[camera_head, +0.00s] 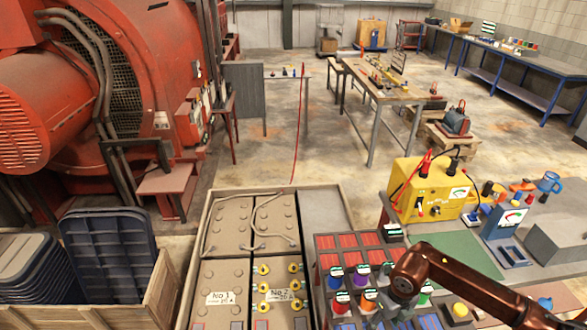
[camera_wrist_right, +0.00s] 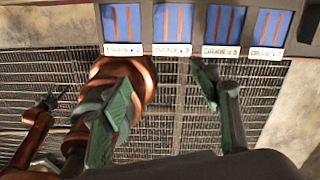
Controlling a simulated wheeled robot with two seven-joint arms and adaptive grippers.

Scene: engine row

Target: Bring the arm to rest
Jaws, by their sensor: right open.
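My right arm (camera_head: 455,283), copper-brown, comes in from the right in the head view and bends down over the rack of coloured cups. Its gripper is mostly hidden there below the dark wrist. In the right wrist view my right gripper (camera_wrist_right: 162,88) is open, its two green-padded fingers apart with nothing held between them. A dark grating lies behind the fingers, and a copper-coloured part shows behind the left finger. My left gripper is not seen in the head view.
A rack (camera_head: 342,250) with red compartments and coloured cups lies under the arm. A yellow meter box (camera_head: 432,192), a small gauge stand (camera_head: 503,222) and a grey block (camera_head: 558,243) stand to its right. The battery crate (camera_head: 207,218) is left. The green mat (camera_head: 458,255) has clear room.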

